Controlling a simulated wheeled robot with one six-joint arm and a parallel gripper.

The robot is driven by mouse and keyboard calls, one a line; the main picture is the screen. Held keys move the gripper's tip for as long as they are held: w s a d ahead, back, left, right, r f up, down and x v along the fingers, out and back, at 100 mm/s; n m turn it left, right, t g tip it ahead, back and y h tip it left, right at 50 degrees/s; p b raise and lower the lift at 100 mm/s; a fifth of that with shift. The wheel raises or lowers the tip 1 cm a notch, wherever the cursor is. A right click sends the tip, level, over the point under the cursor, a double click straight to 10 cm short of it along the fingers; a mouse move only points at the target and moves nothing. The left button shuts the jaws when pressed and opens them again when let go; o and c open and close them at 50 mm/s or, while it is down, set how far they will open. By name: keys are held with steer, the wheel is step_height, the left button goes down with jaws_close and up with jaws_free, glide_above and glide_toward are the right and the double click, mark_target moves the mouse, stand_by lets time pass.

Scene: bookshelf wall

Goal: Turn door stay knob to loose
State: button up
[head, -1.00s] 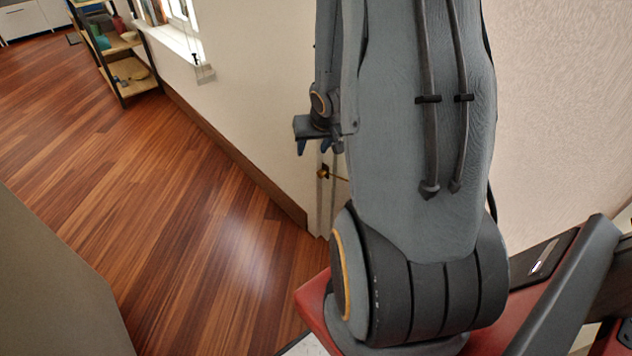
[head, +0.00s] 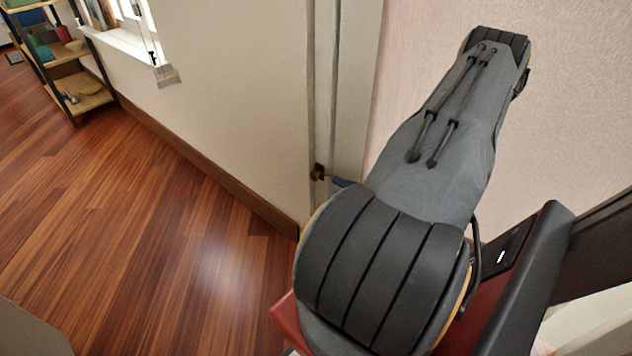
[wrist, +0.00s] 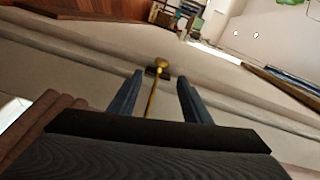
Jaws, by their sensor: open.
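The door stay shows in the wrist view as a thin brass rod (wrist: 152,100) running up to a small brass knob or end piece (wrist: 160,64) on a dark mount. My gripper (wrist: 157,80) is open, with one blue finger on each side of the rod. I see no clear contact with either finger. The knob lies a little beyond the fingertips. In the head view the brass fitting (head: 319,172) shows at the pale frame's edge. A bit of blue finger (head: 342,183) is beside it. My arm hides the rest of the gripper and stay.
A pale door frame (head: 350,80) stands upright by the cream wall (head: 230,110). A shelf unit (head: 72,75) and a window sill (head: 130,48) are at the upper left. The wooden floor (head: 150,230) is clear on the left.

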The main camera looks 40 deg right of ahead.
mark_target(317, 178)
steer(key=w, duration=0.2)
steer(key=w+a+b, duration=0.1)
steer(key=w, duration=0.5)
steer(key=shift+a+f, duration=0.15)
steer(key=shift+f, duration=0.05)
steer(key=c, duration=0.9)
steer(key=shift+w+d, duration=0.1)
steer(key=shift+d, duration=0.3)
steer(key=shift+c, duration=0.7)
steer(key=shift+a, duration=0.15)
steer(key=shift+a+r+p, duration=0.1)
steer(key=shift+r+p, duration=0.05)
steer(key=shift+p, duration=0.15)
